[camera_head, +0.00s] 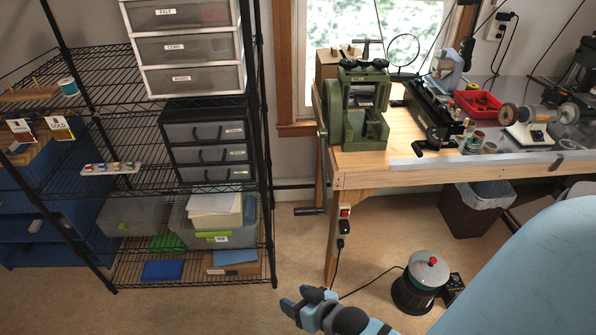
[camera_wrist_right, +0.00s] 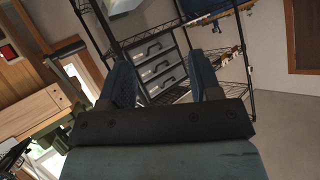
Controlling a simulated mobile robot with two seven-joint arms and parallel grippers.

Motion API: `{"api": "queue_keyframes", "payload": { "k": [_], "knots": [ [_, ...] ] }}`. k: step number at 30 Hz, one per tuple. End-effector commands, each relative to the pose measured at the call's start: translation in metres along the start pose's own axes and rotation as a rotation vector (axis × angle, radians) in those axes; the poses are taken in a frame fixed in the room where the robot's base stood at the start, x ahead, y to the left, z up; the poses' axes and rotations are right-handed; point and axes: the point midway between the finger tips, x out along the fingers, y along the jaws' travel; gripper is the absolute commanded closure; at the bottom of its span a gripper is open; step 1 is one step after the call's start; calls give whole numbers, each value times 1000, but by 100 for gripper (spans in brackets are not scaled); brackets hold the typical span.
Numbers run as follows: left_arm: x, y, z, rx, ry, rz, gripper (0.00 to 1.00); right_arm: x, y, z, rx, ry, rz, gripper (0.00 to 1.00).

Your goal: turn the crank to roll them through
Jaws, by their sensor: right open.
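The green rolling mill (camera_head: 375,132) stands at the left end of the wooden workbench. Its crank hangs down at the mill's left side, with a dark handle (camera_head: 309,211) sticking out left below the bench top. Something pale shows in the mill's opening, too small to make out. My right gripper (camera_head: 308,303) is low at the bottom of the head view, below the crank handle and well apart from it. In the right wrist view its two blue fingers (camera_wrist_right: 166,78) are spread with nothing between them. My left gripper is not in view.
The bench's wooden leg (camera_head: 334,240) and a switch box (camera_head: 344,215) are right of the handle. A black wire shelf (camera_head: 200,188) stands at left. Open floor lies between shelf and bench.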

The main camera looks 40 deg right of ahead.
Motion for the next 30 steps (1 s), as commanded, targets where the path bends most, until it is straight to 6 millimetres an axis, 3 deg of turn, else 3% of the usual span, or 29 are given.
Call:
{"api": "queue_keyframes", "payload": {
  "k": [1,6,12,15,21,26,30],
  "knots": [
    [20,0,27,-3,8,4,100,28,26,15,97,42,17,42],
    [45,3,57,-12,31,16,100,77,97,7,481,192,40,42],
    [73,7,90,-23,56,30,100,116,177,-5,925,389,1,42],
    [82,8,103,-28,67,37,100,126,211,-10,1116,479,-39,42],
    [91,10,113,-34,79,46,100,131,250,-20,1349,591,-111,42],
    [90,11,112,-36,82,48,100,134,259,-27,1398,614,-130,42],
    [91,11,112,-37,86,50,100,148,263,-36,1398,614,-131,42]
  ]
}}
